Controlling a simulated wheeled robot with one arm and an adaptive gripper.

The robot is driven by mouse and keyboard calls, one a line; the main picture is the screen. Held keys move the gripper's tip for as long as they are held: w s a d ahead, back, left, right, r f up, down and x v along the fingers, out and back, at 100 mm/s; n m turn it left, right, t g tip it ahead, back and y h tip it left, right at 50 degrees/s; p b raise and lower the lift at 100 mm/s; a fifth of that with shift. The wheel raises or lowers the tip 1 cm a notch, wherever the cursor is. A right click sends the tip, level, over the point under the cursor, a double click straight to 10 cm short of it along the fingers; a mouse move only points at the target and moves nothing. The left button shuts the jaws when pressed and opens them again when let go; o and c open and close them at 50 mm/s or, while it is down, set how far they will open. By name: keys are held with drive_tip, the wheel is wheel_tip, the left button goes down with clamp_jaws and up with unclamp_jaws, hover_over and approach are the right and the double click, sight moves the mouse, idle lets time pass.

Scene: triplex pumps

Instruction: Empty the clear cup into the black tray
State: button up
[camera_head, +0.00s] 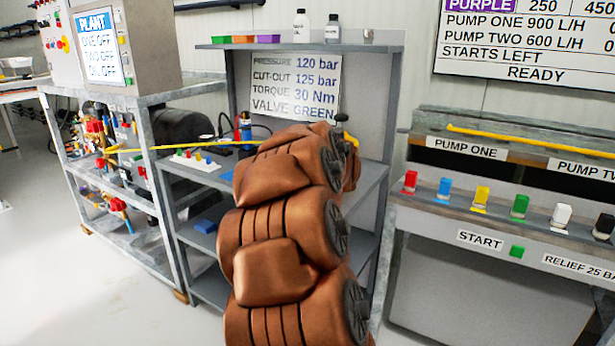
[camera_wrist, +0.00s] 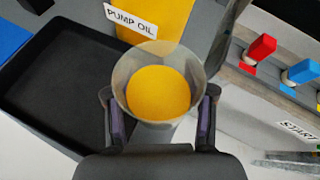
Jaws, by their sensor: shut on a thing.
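In the wrist view my gripper (camera_wrist: 160,118) is shut on the clear cup (camera_wrist: 128,72), one finger on each side of it. The cup holds yellow-orange liquid (camera_wrist: 158,90), seen through its open top. The black tray (camera_wrist: 52,80) is to the left of the cup, flat and empty where it shows. Its right side lies close beside the cup in the picture. In the head view my brown arm covers the gripper, the cup and the tray.
A yellow thing labelled PUMP OIL (camera_wrist: 150,22) stands behind the cup in the wrist view. A bench with a red switch (camera_head: 410,182) and several other coloured switches is at right. Two bottles (camera_head: 301,26) stand on the upper shelf.

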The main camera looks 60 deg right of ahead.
drive_tip(key=shift+w+a+f+n+g+p, duration=0.1)
drive_tip(key=shift+w+f+n+g+p, duration=0.45)
drive_tip(key=shift+p, duration=0.4)
drive_tip(key=p, duration=0.1)
drive_tip(key=w+n+g+p, duration=0.1)
drive_tip(key=p, duration=0.1)
drive_tip(key=shift+w+r+p, duration=0.2)
drive_tip(key=shift+r+p, duration=0.05)
drive_tip(key=shift+p, duration=0.05)
drive_tip(key=shift+f, duration=0.3)
drive_tip(key=shift+w+f+n+g, duration=0.1)
drive_tip(key=shift+w+n+g, duration=0.15)
drive_tip(key=shift+g, duration=0.1)
drive_tip(key=shift+w+a+f+n+g+p, duration=0.15)
drive_tip(key=shift+w+f+n+g+p, duration=0.2)
drive_tip(key=shift+p, duration=0.6)
drive_tip(key=shift+w+r+n+g+p, duration=0.2)
drive_tip(key=shift+r+n+g+p, duration=0.2)
drive_tip(key=shift+p, duration=1.1)
drive_tip(key=shift+f+n+g+p, duration=0.5)
drive_tip(key=shift+n+g, duration=0.05)
drive_tip(key=shift+g, duration=0.1)
drive_tip(key=shift+w+r+n+g+h+p, duration=0.1)
drive_tip(key=shift+r+n+g+h+p, duration=0.45)
drive_tip(key=shift+n+g+p, duration=0.6)
idle(0.5)
drive_tip(key=shift+r+p, duration=0.3)
drive_tip(key=shift+p, duration=0.55)
